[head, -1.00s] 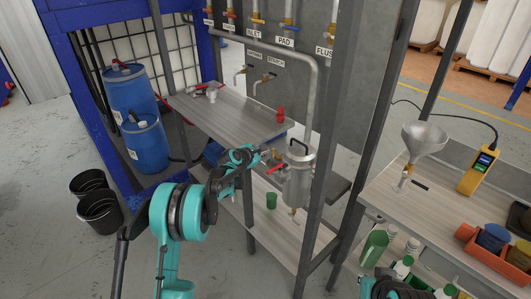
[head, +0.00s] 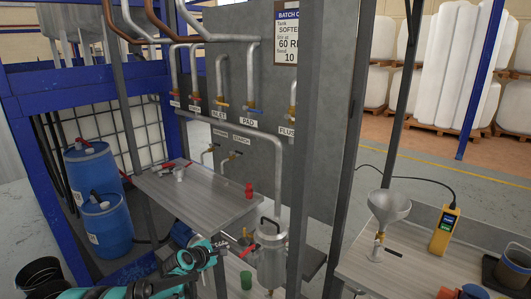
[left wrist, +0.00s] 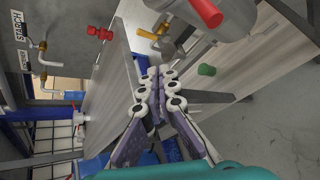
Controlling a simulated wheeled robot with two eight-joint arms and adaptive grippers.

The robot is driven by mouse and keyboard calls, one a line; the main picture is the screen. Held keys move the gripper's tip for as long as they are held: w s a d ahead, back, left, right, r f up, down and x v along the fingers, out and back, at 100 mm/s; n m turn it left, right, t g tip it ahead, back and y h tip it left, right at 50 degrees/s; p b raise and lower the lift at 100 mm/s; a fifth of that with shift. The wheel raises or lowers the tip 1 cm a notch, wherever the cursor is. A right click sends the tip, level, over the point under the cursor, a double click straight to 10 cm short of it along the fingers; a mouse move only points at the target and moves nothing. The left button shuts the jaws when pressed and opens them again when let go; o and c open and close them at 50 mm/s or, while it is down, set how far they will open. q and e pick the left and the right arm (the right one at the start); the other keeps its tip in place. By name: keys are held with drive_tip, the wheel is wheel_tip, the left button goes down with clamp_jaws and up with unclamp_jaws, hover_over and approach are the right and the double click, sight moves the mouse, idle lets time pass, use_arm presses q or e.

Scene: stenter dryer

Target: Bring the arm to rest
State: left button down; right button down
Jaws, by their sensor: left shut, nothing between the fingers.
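My left arm comes in from the lower left of the head view, and its gripper (head: 224,242) is beside the grey shelf's lower front edge, left of the metal canister. In the left wrist view the fingers (left wrist: 160,76) are closed together with nothing between them. They are apart from the canister's red handle (left wrist: 206,12) and from the green cup (left wrist: 207,70). My right gripper is not in view.
The metal canister (head: 271,262) hangs at the frame post. The shelf (head: 198,196) carries a red fitting (head: 249,191). Blue drums (head: 107,224) stand at left. A side table (head: 345,262) with a funnel (head: 388,207) and a yellow meter (head: 444,232) is at right.

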use_arm(q)
drive_tip(key=s+d+r+m+g+y, duration=0.1)
drive_tip(key=s+r+m, duration=0.35)
drive_tip(key=s, duration=0.45)
drive_tip(key=s+d+r+m+g+y, duration=0.1)
drive_tip(key=s+r+m, duration=0.2)
drive_tip(key=s+m, duration=0.45)
drive_tip(key=s+a+f+m+g+y, duration=0.1)
drive_tip(key=s+m, duration=0.3)
drive_tip(key=s, duration=0.7)
drive_tip(key=s+a+f+m+g+y, duration=0.1)
drive_tip(key=s+m, duration=0.4)
drive_tip(key=s, duration=0.6)
drive_tip(key=shift+s+a+f, duration=0.15)
drive_tip(key=shift+s+f, duration=0.05)
drive_tip(key=shift+f, duration=0.45)
